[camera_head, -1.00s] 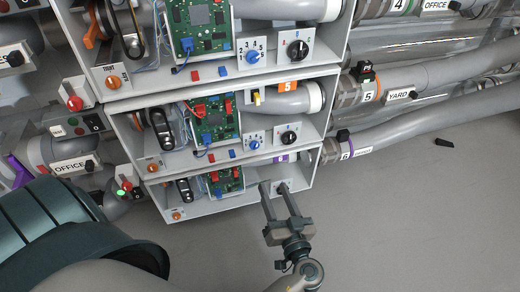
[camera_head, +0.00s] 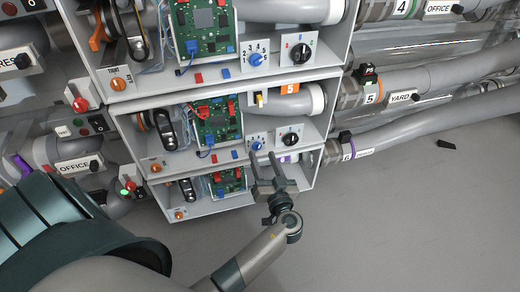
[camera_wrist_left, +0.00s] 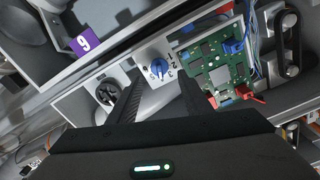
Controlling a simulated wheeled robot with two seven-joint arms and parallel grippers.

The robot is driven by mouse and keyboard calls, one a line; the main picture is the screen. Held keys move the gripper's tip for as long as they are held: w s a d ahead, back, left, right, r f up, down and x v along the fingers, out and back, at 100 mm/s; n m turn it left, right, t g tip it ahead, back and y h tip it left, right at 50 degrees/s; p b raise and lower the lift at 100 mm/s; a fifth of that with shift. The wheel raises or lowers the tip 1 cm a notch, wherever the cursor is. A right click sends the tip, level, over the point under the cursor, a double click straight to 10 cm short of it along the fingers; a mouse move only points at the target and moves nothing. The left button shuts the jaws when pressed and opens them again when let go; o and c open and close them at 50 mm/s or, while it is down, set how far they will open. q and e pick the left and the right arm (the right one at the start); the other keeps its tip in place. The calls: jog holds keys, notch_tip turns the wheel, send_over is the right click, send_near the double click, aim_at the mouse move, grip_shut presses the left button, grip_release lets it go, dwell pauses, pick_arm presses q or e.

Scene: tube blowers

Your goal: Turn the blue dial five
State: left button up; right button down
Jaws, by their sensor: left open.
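Several stacked grey boxes each carry a blue dial on a white numbered plate. The middle box, with the orange 5 tag (camera_head: 290,89), has its blue dial (camera_head: 257,146) just above my left fingertips. In the left wrist view this blue dial (camera_wrist_left: 158,69) shows a little beyond the fingertips and between them. The upper box has another blue dial (camera_head: 256,59). My left gripper (camera_head: 263,157) is open and empty, apart from the dial, in front of the lowest box. It hides that box's dial area. The dial's pointed number is too small to read surely. My right gripper is not in view.
A black knob (camera_head: 290,138) sits right of the middle dial. A green circuit board (camera_head: 217,120) with red connectors is on its left. Grey pipes (camera_head: 440,75) run at the right. The purple 6 tag (camera_wrist_left: 85,42) is on the lowest box. Open floor lies below.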

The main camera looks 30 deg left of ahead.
aim_at(259, 148)
pick_arm(q)
jog(key=shift+x, duration=2.1)
jog(key=c, duration=1.1)
